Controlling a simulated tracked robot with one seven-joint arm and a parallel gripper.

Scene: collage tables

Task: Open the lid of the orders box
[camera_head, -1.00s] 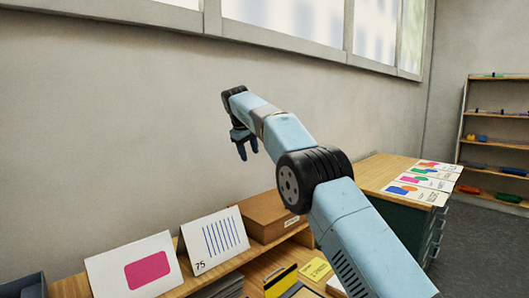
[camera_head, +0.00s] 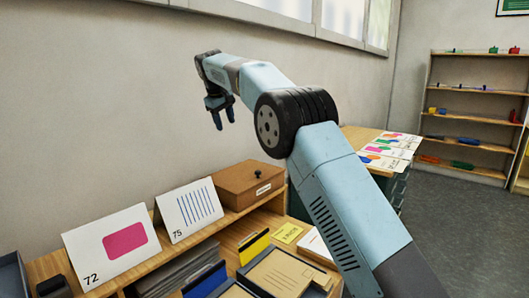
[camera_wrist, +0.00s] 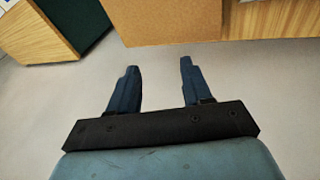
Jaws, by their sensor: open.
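The orders box is most likely the brown box (camera_head: 245,188) with a small dark knob on top and a pale label on its front, too small to read. It sits on the upper shelf against the wall, and its lid looks shut. My gripper (camera_head: 224,124) is open and empty, fingers pointing down, in the air above the box and apart from it. A brown surface (camera_wrist: 165,22) at the top there may be the box.
Cards numbered 72 (camera_head: 90,255) and 75 (camera_head: 165,222) lean on the shelf left of the box. Trays with papers (camera_head: 275,275) lie below it. A cabinet with printed cards (camera_head: 390,148) stands to the right. A shelf rack (camera_head: 475,90) stands at the far right.

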